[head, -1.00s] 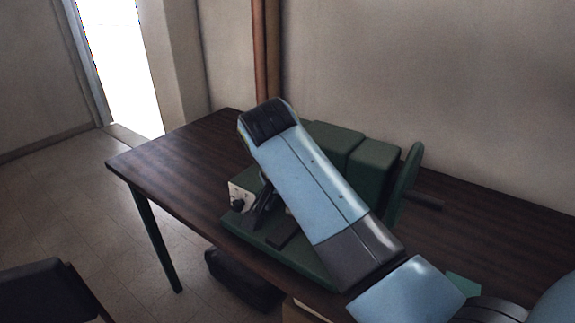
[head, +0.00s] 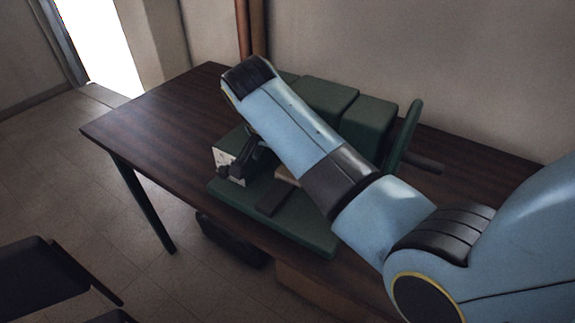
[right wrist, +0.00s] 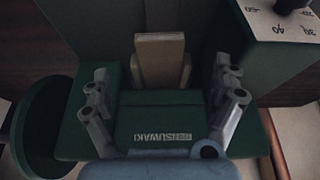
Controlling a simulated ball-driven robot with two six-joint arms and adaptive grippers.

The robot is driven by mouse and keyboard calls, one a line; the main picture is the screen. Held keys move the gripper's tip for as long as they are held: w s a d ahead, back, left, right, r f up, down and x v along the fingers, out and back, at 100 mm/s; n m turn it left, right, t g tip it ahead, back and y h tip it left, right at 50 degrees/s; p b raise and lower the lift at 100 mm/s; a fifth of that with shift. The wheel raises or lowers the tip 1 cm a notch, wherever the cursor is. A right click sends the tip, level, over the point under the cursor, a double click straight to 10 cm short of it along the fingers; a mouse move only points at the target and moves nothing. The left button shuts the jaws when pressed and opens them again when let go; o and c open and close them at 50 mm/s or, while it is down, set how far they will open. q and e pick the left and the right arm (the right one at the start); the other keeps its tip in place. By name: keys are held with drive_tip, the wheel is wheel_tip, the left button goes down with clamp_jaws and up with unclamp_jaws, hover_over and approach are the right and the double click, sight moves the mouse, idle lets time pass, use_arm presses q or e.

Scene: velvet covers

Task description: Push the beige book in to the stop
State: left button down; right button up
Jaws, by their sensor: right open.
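The beige book (right wrist: 160,60) stands in the middle of the right wrist view, in the channel of a green machine (right wrist: 165,112). In the head view only a small beige sliver (head: 287,175) shows below my forearm; most of it is hidden. My right gripper (right wrist: 162,90) is open, one finger to each side of the book's line, apart from the book and holding nothing. My left gripper is in neither view.
A pale dial box (head: 228,165) with a knob sits on the machine's left end; it shows its numbers in the wrist view (right wrist: 285,25). A green wheel (head: 404,138) with a handle stands at the right. The dark wooden table (head: 150,120) is clear at left.

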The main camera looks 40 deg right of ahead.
sight(289, 175)
drive_tip(key=x, duration=0.5)
drive_tip(key=shift+d+f, duration=0.1)
drive_tip(key=shift+f, duration=0.2)
drive_tip(key=shift+w+d+f, duration=0.1)
drive_tip(key=shift+d+f, duration=0.1)
drive_tip(key=shift+f, duration=0.35)
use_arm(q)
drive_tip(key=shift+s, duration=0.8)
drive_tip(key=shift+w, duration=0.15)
use_arm(e)
drive_tip(key=shift+c, duration=0.2)
drive_tip(key=shift+c, duration=1.2)
drive_tip(key=c, duration=1.1)
drive_tip(key=o, duration=1.3)
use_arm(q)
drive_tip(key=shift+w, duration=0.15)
use_arm(e)
drive_tip(key=shift+o, duration=0.2)
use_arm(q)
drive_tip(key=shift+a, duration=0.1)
